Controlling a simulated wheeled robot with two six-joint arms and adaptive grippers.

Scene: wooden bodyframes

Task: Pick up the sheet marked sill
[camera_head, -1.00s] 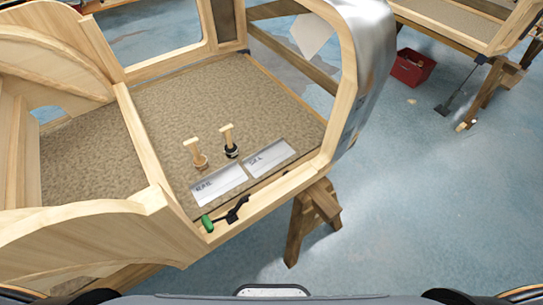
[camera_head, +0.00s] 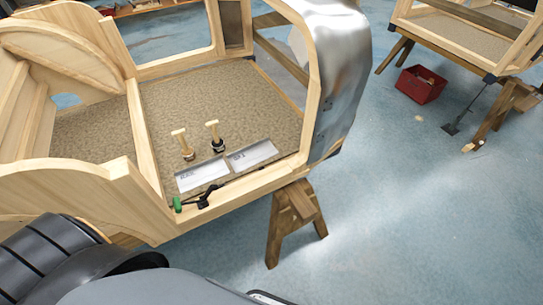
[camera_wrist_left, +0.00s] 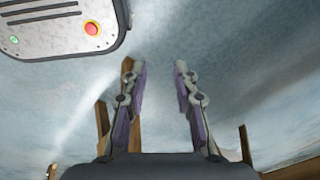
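Two pale grey sheets lie side by side on the carpeted floor of the wooden bodyframe, near its front edge. The right sheet (camera_head: 252,156) has a short mark that looks like sill, though it is small. The left sheet (camera_head: 203,174) has a mark that looks like rail. In the left wrist view my left gripper (camera_wrist_left: 160,72) is open and empty, its two fingers apart above blue floor. In the head view only dark parts of my arm show at the lower left. My right gripper is in neither view.
Two wooden-topped tools (camera_head: 215,137) stand just behind the sheets. A green-handled black tool (camera_head: 198,200) lies along the frame's front sill. A wooden trestle (camera_head: 295,220) supports the frame.

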